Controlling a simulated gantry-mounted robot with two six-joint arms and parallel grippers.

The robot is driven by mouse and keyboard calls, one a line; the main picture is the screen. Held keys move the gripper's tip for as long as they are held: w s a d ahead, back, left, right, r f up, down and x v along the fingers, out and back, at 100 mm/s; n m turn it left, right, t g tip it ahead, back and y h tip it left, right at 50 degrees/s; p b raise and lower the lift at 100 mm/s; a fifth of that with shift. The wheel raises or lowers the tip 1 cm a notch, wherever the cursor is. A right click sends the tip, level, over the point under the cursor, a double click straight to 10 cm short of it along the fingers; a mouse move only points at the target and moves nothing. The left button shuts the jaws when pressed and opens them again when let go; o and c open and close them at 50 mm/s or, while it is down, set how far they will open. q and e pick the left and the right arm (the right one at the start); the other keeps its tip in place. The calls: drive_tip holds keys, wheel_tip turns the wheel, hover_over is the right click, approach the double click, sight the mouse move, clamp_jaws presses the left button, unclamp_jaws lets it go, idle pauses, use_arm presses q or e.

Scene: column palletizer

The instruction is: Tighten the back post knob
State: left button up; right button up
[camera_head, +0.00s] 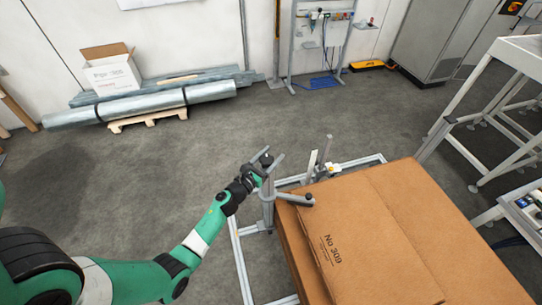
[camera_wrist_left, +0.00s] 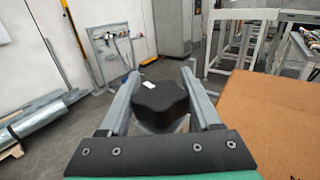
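My left gripper (camera_head: 268,168) is at the top of a grey post (camera_head: 267,211) beside the carton. In the left wrist view, a black lobed knob (camera_wrist_left: 158,103) with a small white mark lies between the two grey fingers of the left gripper (camera_wrist_left: 161,95). The fingers are apart, one on each side of the knob. I cannot tell whether either finger touches it. The dark knob top (camera_head: 266,159) also shows in the head view, partly hidden by the fingers. A second dark knob (camera_head: 308,198) sits on a short arm over the carton's corner. My right gripper is not in view.
The large brown carton (camera_head: 375,235) fills the space right of the post, inside a grey floor frame (camera_head: 238,262). Thin uprights (camera_head: 327,150) stand behind it. A white table frame (camera_head: 470,90) is at right.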

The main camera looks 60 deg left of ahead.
use_arm(q)
drive_tip(key=c, duration=0.6)
